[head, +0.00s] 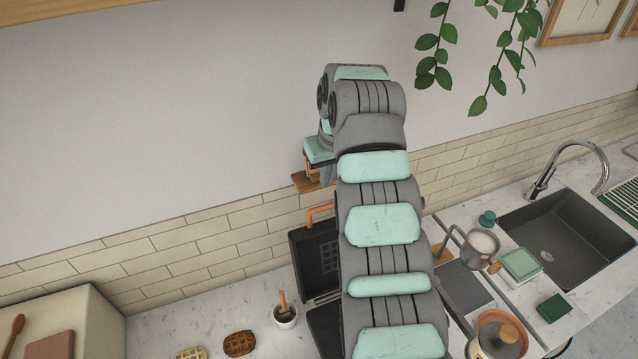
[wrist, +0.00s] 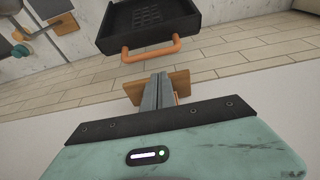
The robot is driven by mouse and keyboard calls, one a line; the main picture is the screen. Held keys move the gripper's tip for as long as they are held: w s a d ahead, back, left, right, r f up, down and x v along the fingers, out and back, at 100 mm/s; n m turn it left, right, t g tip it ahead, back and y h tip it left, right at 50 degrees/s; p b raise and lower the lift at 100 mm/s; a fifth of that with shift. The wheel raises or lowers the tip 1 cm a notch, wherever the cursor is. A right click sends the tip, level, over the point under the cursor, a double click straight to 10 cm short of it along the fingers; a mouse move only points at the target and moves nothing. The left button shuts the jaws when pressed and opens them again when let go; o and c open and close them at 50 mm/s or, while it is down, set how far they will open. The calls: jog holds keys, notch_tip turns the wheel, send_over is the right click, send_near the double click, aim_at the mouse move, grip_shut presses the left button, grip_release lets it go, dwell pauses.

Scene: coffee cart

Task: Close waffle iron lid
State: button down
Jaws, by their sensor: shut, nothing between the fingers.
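The waffle iron's dark lid (head: 316,262) stands raised in the head view, with an orange handle (head: 318,210) at its upper edge. The dark base (head: 324,333) is partly hidden behind my arm. In the wrist view the lid (wrist: 165,22) is at the top, its orange handle (wrist: 150,50) facing my gripper. My gripper (wrist: 160,78) is shut and empty. Its fingertips point toward the handle, with a small gap showing in the picture; the true distance is unclear. In the head view my arm hides most of the gripper, high near the wall above the lid.
A small wooden piece (head: 305,184) is by the wall close to my gripper. Waffles (head: 239,343) and a small pot (head: 286,316) are left of the iron.

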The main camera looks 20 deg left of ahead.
jog(key=p+x, duration=0.2)
jog(key=x, duration=0.7)
jog(key=shift+f+p, duration=0.25)
jog(key=shift+p, duration=0.15)
jog(key=shift+r, duration=0.1)
